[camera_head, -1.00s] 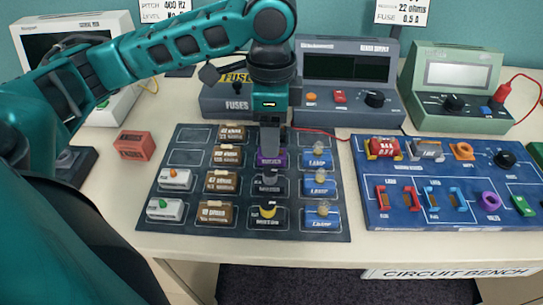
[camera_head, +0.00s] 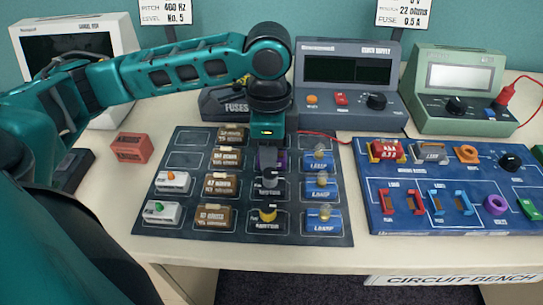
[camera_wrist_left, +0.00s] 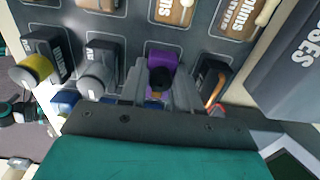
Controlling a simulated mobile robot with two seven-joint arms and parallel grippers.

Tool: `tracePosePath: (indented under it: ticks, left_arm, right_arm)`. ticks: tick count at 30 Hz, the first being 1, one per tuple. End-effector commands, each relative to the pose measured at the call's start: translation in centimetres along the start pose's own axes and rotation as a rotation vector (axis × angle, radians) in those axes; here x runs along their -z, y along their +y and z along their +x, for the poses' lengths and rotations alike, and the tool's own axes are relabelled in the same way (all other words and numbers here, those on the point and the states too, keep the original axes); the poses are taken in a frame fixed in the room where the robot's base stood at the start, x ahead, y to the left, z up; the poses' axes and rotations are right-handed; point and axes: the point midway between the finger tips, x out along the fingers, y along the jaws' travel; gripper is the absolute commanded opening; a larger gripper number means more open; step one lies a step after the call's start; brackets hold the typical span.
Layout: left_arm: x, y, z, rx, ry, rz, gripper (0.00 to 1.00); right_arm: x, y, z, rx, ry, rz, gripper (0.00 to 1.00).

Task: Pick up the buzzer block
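The buzzer block, taken to be the purple one (camera_head: 281,161), sits in its slot in the third column of the dark parts tray (camera_head: 342,222). My left gripper (camera_head: 268,160) points straight down over it, and its near finger hides most of the block. In the left wrist view the purple block (camera_wrist_left: 162,58) lies between the two grey fingers (camera_wrist_left: 162,84), with one on each side. The fingers are spread apart; firm contact with the block does not show. My right gripper is not in view.
A grey knobbed block (camera_head: 269,185) and a yellow-topped motor block (camera_head: 267,218) stand in the same column. Brown resistor blocks (camera_head: 219,185) are left and blue lamp blocks (camera_head: 321,190) right. The fuses box (camera_head: 222,105) and power supply (camera_head: 350,95) stand behind.

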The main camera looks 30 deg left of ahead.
Motion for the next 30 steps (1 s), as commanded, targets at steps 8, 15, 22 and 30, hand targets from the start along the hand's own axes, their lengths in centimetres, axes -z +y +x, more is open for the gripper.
tracePosePath:
  ticks: [8, 15, 22, 30]
  left_arm:
    - [0.0, 0.0, 0.0, 0.0, 0.0, 0.0, 0.04]
    - [0.0, 0.0, -0.1, 0.001, 0.001, 0.0, 0.01]
    - [0.1, 0.0, -1.3, 0.002, 0.003, 0.0, 0.01]
    - [0.1, -0.1, -6.3, 0.004, 0.004, 0.001, 0.01]
  right_arm:
    - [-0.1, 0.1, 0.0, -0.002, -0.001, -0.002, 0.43]
    - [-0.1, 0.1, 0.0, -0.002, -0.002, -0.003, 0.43]
    - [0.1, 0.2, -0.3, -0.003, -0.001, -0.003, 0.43]
    - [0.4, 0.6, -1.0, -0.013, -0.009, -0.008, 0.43]
